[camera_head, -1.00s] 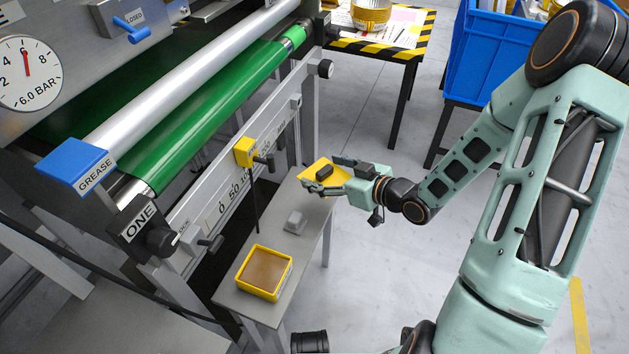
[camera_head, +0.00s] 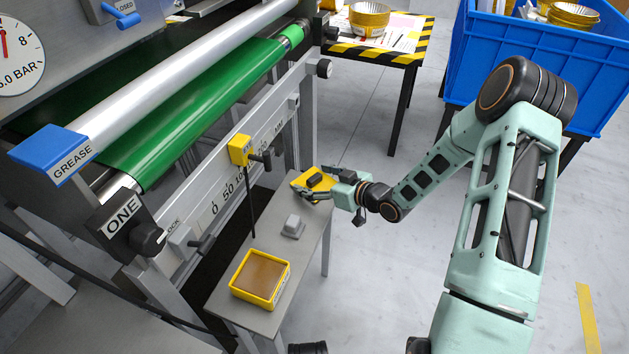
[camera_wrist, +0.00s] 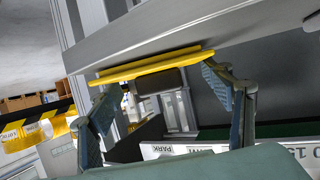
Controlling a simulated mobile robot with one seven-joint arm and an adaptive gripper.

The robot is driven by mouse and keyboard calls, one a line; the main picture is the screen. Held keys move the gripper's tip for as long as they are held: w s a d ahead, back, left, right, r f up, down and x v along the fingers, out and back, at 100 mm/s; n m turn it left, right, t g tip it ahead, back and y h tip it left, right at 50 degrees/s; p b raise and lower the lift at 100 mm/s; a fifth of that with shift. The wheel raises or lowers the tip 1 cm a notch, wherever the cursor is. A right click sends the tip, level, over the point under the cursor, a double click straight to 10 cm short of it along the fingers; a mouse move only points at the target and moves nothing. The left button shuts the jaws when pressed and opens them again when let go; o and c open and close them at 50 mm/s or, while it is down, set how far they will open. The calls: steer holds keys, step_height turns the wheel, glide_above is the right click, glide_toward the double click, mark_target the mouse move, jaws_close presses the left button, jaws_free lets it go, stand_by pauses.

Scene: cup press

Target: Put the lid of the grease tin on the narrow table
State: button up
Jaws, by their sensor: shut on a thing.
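The yellow lid (camera_head: 302,185) with its dark handle (camera_head: 319,181) is over the far end of the narrow grey table (camera_head: 262,217). My gripper (camera_head: 325,184) is shut on the lid, reaching in from the right. In the wrist view the lid shows nearly edge-on as a yellow strip (camera_wrist: 150,66), with the dark handle (camera_wrist: 160,82) between the fingers (camera_wrist: 163,98). I cannot tell whether the lid touches the tabletop. The open yellow grease tin (camera_head: 260,279), filled with brown grease, stands at the near end of the table.
A small grey block (camera_head: 292,227) stands on the narrow table between tin and lid. The machine with its green roller (camera_head: 200,110) and yellow clamp block (camera_head: 240,150) borders the table on the left. A striped table (camera_head: 385,52) and blue crate (camera_head: 525,70) stand behind.

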steer(key=shift+f, duration=0.2)
steer(key=o, duration=1.2)
steer(key=shift+r, duration=0.1)
steer(key=shift+c, duration=0.2)
steer(key=shift+r, duration=0.1)
steer(key=shift+s+d+r, duration=0.1)
steer(key=shift+r, duration=0.1)
steer(key=p+v, duration=0.3)
steer(key=v, duration=0.8)
steer(key=shift+s+d, duration=0.25)
steer(key=shift+r, duration=0.15)
